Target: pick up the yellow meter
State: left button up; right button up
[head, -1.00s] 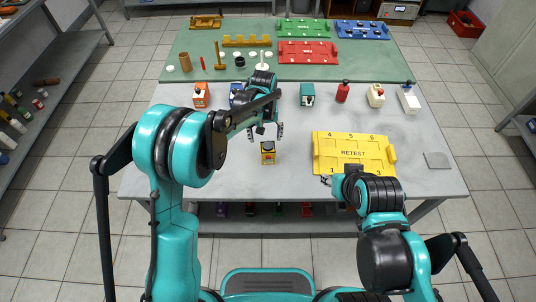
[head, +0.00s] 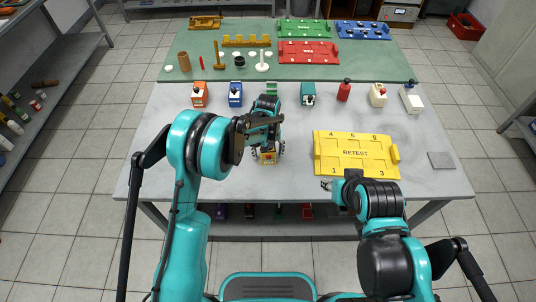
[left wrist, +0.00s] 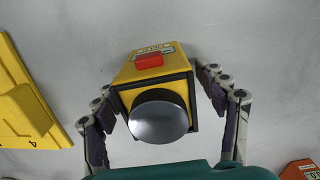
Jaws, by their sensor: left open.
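The yellow meter (head: 269,158) stands on the grey table left of the yellow RETEST tray. In the left wrist view the yellow meter (left wrist: 152,75) shows a red part on its top, a dark edge and a round grey disc on the near face. My left gripper (head: 268,151) is over the meter, with a finger on each side of it. The left wrist view shows the fingers (left wrist: 163,125) spread open around the meter, not visibly closed on it. My right gripper (head: 327,184) is by the front edge of the RETEST tray, and its jaw state is unclear.
The yellow RETEST tray (head: 357,168) lies right of the meter, with a grey square plate (head: 441,160) beyond it. Orange (head: 199,95), blue (head: 235,94) and teal (head: 308,93) devices stand behind. A red tray (head: 309,53) lies on the green mat.

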pick_arm(q)
jog(key=shift+r, duration=0.1)
jog(key=c, duration=1.4)
jog(key=shift+r, duration=0.1)
jog(key=shift+r+p, duration=0.85)
jog(key=shift+r, duration=1)
jog(key=shift+s+d+r, duration=0.15)
jog(key=shift+d+r, duration=0.05)
jog(key=shift+r, duration=0.1)
jog(key=s+d+r+p, duration=0.1)
jog(key=s+d+r, duration=0.1)
jog(key=d, duration=0.1)
jog(key=s+d+r+p, duration=0.1)
jog(key=d+r, duration=0.1)
jog(key=d, duration=0.1)
jog(key=s+d+r+p, duration=0.1)
jog(key=s+d+r, duration=0.1)
jog(key=d, duration=0.1)
jog(key=shift+s+d+r, duration=0.25)
jog(key=shift+s+d, duration=0.05)
jog(key=shift+s, duration=0.05)
